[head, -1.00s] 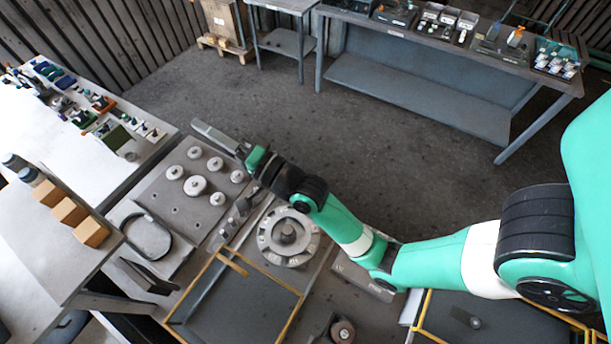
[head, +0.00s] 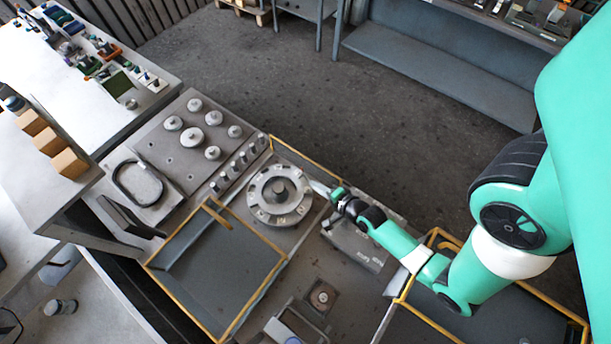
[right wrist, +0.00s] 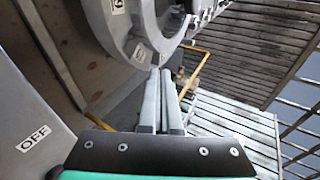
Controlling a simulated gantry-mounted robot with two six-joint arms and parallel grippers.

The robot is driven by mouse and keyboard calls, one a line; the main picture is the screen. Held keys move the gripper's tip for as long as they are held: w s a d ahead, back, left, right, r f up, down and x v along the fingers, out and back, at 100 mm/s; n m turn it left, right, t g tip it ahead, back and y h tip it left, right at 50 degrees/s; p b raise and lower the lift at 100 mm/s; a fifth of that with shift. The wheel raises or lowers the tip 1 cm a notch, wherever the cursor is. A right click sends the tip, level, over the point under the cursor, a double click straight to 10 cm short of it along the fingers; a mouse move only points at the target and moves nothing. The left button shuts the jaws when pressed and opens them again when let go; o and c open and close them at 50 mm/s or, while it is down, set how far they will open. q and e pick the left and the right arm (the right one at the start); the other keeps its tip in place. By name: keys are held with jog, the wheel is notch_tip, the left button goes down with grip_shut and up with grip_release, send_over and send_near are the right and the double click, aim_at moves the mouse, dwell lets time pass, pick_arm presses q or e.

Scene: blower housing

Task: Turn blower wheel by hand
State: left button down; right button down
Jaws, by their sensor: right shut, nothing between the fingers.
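The blower wheel (head: 264,209) looks like a round grey ring with a raised hub (head: 279,189) and pale labels around its face. It lies on the bench in the middle of the head view. My right gripper (head: 321,187) is shut and empty at the wheel's right edge. In the right wrist view its two fingers (right wrist: 161,98) lie together, with the tips just below the ring's labelled rim (right wrist: 124,28). I cannot tell whether they touch the rim. My left gripper is not in view.
A grey box (head: 352,247) with labels stands right of the wheel; an OFF label (right wrist: 33,138) shows close in the wrist view. A yellow-edged tray (head: 216,268) lies in front. A plate with several knobs (head: 165,155) is at left. Open floor (head: 300,90) lies behind.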

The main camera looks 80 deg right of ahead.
aim_at(293, 168)
jog(key=b+x, duration=0.1)
jog(key=x, duration=0.5)
jog(key=shift+w+d, duration=0.1)
jog(key=shift+w+d, duration=0.25)
jog(key=shift+d, duration=0.05)
jog(key=shift+w+d+r, duration=0.1)
jog(key=shift+w+d, duration=0.75)
jog(key=shift+w, duration=0.2)
jog(key=shift+w+d, duration=0.15)
jog(key=shift+w, duration=0.1)
jog(key=shift+s, duration=0.1)
